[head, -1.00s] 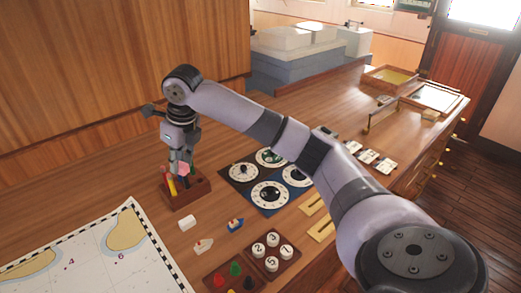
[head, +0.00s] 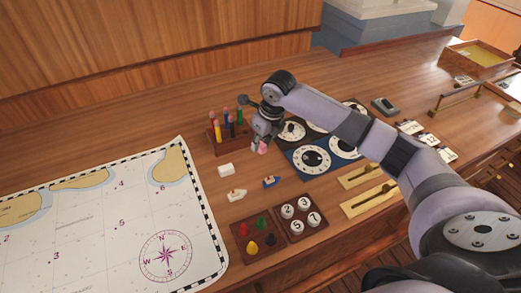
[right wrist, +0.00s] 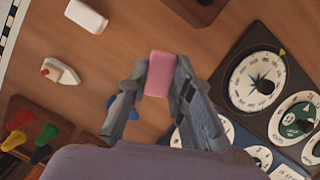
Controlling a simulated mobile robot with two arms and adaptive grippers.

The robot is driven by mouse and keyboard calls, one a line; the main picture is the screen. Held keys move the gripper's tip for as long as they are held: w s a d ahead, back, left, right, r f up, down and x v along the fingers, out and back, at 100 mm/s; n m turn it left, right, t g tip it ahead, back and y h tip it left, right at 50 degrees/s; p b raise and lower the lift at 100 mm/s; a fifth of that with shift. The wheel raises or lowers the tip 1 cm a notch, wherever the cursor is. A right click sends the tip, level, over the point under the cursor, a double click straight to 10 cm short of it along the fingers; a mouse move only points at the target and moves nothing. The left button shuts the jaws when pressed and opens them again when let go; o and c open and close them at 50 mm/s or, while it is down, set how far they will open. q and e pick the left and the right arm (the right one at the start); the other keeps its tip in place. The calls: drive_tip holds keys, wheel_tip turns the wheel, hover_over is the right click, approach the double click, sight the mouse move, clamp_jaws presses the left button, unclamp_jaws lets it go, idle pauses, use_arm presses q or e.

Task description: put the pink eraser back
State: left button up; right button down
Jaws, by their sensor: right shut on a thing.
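My right gripper (head: 261,147) is shut on the pink eraser (head: 263,149) and holds it above the table, just right of the pencil rack. In the right wrist view the eraser (right wrist: 159,74) sits between the two fingertips (right wrist: 160,80), its upper part sticking out past them. The wooden rack (head: 240,143) holds several coloured pencils upright. A white block (head: 226,170) lies on the table in front of the rack; it also shows in the right wrist view (right wrist: 86,16). My left gripper is not in view.
Black and blue dial boards (head: 330,157) lie right of the gripper. In front are a white toy boat (head: 237,195), a blue one (head: 271,182), a peg tray (head: 257,262) and a tray of numbered knobs (head: 323,222). A chart (head: 100,240) covers the table's left.

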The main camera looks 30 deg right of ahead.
sight(260, 162)
drive_tip(key=shift+a+f, duration=0.1)
drive_tip(key=shift+f, duration=0.6)
wheel_tip(260, 162, down, 3)
drive_tip(key=shift+f+p, duration=0.2)
drive_tip(key=shift+p, duration=0.35)
drive_tip(key=shift+f, duration=0.25)
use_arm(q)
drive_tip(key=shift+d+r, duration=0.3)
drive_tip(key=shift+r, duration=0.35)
use_arm(e)
drive_tip(key=shift+f, duration=0.15)
drive_tip(key=c, duration=1.4)
unclamp_jaws()
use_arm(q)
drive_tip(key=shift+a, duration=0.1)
